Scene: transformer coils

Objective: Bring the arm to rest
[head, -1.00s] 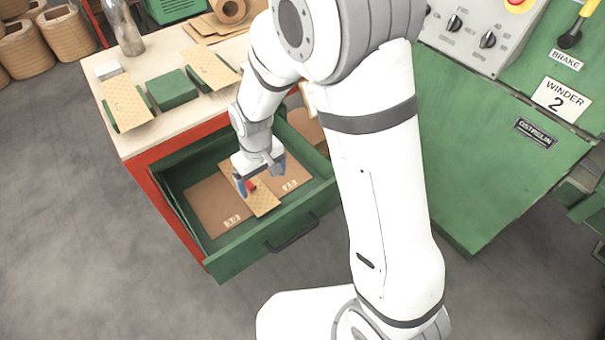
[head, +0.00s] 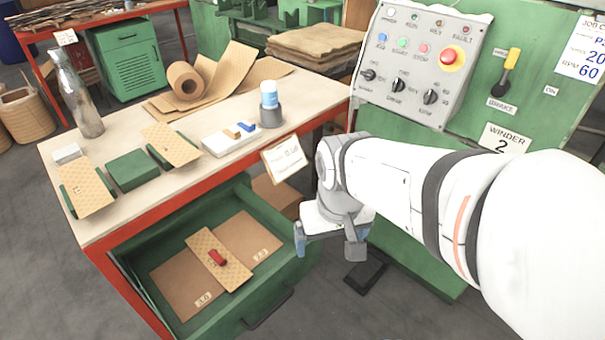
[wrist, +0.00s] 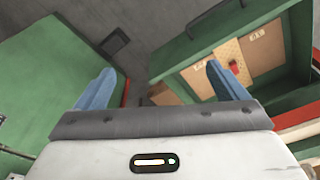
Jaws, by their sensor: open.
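My gripper (head: 326,246) is open and empty in the head view, just right of the open drawer's right corner and in front of the bench. Its two blue fingertips stand well apart in the wrist view (wrist: 158,92), with nothing between them. The open green drawer (head: 262,300) holds a tan patterned strip (head: 206,243) lying across two brown boards, with a small red piece (head: 217,257) on the strip.
The bench top (head: 120,118) carries green blocks, patterned strips, a glass bottle (head: 80,98), a paper roll (head: 186,80) and a blue-and-white container (head: 269,95). A hanging tag (head: 283,157) is close to my gripper. The green winder with its control panel (head: 420,62) stands behind my arm. A black pedal (head: 367,272) is on the floor.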

